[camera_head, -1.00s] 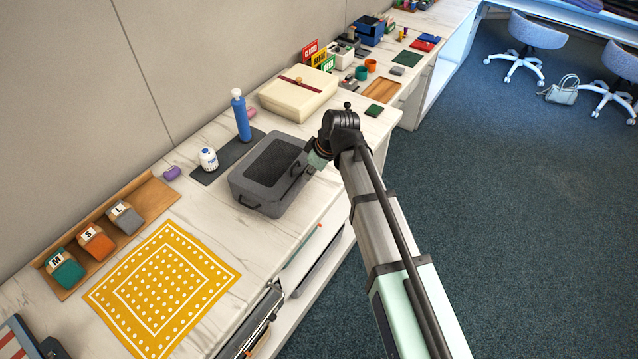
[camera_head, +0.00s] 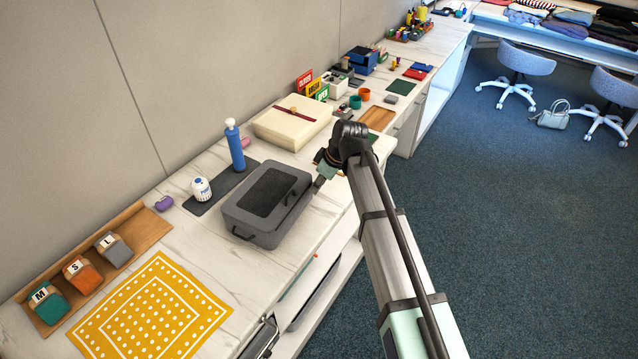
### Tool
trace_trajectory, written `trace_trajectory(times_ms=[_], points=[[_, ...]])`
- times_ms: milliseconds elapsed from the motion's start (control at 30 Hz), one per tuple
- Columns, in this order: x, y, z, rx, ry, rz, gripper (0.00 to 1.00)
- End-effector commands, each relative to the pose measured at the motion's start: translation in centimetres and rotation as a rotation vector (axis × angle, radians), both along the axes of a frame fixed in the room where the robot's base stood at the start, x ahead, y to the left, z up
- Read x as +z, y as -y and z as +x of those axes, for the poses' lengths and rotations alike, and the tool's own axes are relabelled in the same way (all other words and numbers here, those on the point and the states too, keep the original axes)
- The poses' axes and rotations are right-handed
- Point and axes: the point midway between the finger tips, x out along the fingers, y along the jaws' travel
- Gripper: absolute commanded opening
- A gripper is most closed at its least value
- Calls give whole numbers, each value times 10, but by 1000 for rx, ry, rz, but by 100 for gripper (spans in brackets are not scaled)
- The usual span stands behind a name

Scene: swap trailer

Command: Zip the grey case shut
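The grey case (camera_head: 267,203) lies on the white marbled counter with its lid down. It has a dark panel on top and a dark handle loop at its near left end. Whether its zip is open, and where the zip pull is, I cannot tell. My gripper (camera_head: 321,181) is at the case's right end, close to its upper right corner. The fingers are small and partly hidden by my wrist, so I cannot tell whether they are open or touching the case.
A blue bottle (camera_head: 235,148) and a white jar (camera_head: 201,189) stand on a dark mat behind the case. A cream box (camera_head: 292,125) is beyond it. A yellow dotted cloth (camera_head: 150,309) lies at the near left. Bare counter (camera_head: 243,272) lies in front of the case.

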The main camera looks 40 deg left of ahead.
Motion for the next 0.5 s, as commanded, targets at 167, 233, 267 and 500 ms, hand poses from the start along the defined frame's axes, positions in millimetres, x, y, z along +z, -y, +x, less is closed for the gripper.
trace_trajectory(times_ms=[167,233,267,500], points=[[0,0,0,0,-1,0,36],[0,0,0,0,-1,0,36],[1,0,0,0,-1,0,36],[22,9,1,0,1,2,36]])
